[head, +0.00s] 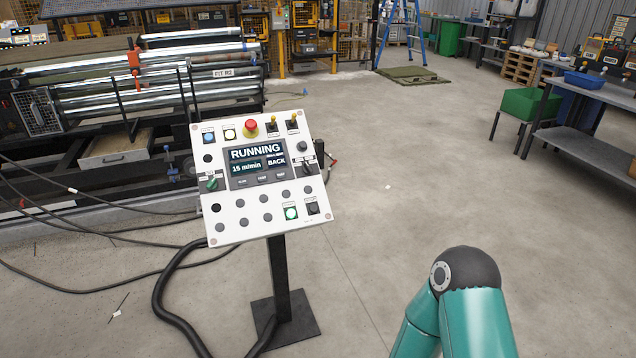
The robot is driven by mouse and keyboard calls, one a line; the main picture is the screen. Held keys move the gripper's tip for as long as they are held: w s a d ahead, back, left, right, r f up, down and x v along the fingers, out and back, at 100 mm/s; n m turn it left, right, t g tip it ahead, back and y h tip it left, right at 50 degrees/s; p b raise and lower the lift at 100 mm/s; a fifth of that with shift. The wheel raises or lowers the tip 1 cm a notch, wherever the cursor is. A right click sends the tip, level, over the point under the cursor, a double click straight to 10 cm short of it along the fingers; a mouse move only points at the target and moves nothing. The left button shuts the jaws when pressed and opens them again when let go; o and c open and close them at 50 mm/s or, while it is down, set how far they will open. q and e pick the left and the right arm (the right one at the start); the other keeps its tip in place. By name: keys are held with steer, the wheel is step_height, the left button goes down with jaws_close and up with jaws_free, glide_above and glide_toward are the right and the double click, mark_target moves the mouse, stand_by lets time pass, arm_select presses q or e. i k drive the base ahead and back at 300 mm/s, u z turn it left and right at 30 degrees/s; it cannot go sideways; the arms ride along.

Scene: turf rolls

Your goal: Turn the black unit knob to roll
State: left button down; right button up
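A white control panel (227,230) stands tilted on a black post left of centre. Its screen (257,165) reads RUNNING, 15 m/min and BACK. A black knob (307,168) sits right of the screen; its label and pointer direction are too small to read. A green knob (211,184) sits left of the screen. Another black control (312,207) is at the lower right, beside a lit green button (291,213). I cannot tell which black control is the unit knob. Neither gripper is in view; only a teal link of mine shows at the lower right.
A red mushroom button (251,126) and two toggle switches top the panel. A roller machine (150,75) stands behind it on the left. Black cables (165,290) lie on the floor at left. A grey bench (590,88) stands at right. Floor right of the panel is clear.

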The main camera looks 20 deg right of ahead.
mark_target(307, 169)
steer(key=k, duration=0.4)
steer(key=u, duration=0.6)
steer(key=i, duration=1.45)
steer(key=z, duration=0.65)
